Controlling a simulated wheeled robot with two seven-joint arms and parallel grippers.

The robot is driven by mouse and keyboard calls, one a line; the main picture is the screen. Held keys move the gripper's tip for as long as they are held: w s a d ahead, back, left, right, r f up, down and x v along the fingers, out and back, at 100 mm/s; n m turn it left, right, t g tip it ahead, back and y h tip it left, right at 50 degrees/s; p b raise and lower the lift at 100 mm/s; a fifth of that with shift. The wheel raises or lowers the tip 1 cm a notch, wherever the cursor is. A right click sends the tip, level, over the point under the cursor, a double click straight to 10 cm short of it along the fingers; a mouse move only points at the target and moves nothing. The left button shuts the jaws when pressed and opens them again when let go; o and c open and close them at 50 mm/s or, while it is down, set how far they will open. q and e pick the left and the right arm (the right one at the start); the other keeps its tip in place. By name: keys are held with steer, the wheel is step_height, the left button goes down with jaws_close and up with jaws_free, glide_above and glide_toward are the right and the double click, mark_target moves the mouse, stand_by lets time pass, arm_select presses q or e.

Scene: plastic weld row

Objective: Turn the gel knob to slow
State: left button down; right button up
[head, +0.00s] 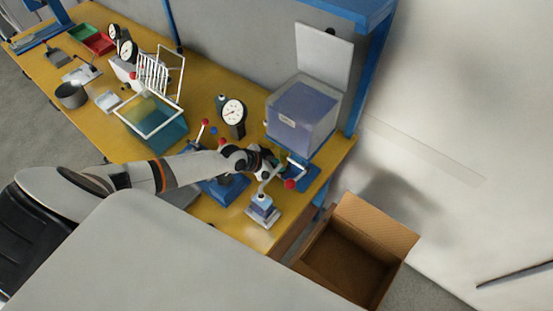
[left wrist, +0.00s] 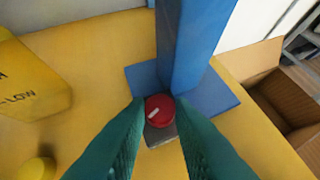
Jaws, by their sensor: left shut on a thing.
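A round red knob (left wrist: 159,111) with a short slanted white mark shows in the left wrist view, low on the front of a blue post (left wrist: 190,45). The post stands on a blue base plate (left wrist: 222,92). I take this red knob to be the gel knob. My left gripper (left wrist: 159,122) has its green fingers shut on the knob from both sides. In the head view my left gripper (head: 268,163) is over the right end of the bench, and the knob is hidden there. I see no slow label by the knob. My right gripper is not in view.
A yellow block (left wrist: 30,85) with partly readable lettering, "LOW", stands left in the wrist view. A lidded clear bin (head: 302,115) and a dial gauge (head: 233,112) stand behind my gripper. Red-balled lever stands flank it. A cardboard box (head: 375,235) is beyond the bench's right end.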

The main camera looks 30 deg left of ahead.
arm_select(q)
steer(key=c, duration=1.3)
jaws_free()
steer(key=shift+o, duration=0.2)
steer(key=v, duration=1.2)
steer(key=shift+c, duration=0.3)
